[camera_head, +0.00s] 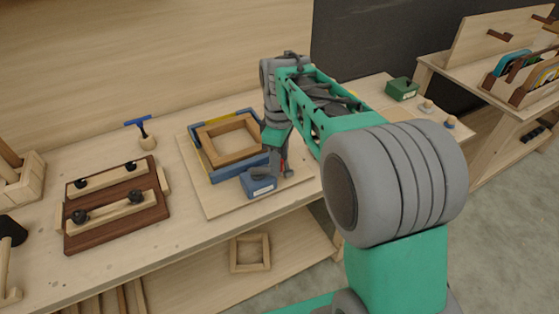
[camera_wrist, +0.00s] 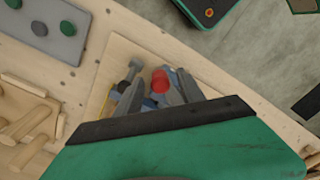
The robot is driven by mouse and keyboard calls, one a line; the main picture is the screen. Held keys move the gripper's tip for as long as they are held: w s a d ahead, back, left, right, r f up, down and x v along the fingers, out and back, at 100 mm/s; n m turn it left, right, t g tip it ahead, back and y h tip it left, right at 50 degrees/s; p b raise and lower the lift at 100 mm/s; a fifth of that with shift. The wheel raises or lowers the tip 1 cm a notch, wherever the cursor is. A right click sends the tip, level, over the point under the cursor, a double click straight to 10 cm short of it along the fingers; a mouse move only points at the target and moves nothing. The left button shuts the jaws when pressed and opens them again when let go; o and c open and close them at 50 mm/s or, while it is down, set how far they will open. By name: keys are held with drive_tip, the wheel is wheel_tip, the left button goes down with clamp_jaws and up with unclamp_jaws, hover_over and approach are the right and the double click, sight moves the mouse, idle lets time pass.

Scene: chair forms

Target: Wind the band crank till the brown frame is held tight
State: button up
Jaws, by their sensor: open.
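The brown frame (camera_head: 237,157) lies flat inside a blue band clamp (camera_head: 226,172) with a yellow corner, on a pale board (camera_head: 198,184). A blue block (camera_head: 259,186) stands at the clamp's front right corner. My gripper (camera_head: 279,160) is over this corner and hides part of it. In the wrist view my gripper (camera_wrist: 160,88) is open, and a red knob (camera_wrist: 160,79), seemingly the crank's handle, shows between its fingers. I cannot tell if the fingers touch it. A grey rounded part (camera_wrist: 133,68) is beside the left finger. The brown frame is mostly hidden in the wrist view.
A dark board with clamped bars (camera_head: 117,205) and a blue-handled tool (camera_head: 142,130) are on the bench to the left. A green box (camera_head: 402,89) is at the right end. A small wooden frame (camera_head: 250,267) rests on the shelf below. My arm covers the bench's right part.

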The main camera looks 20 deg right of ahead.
drive_tip(key=shift+f, duration=0.45)
clamp_jaws()
idle(1.1)
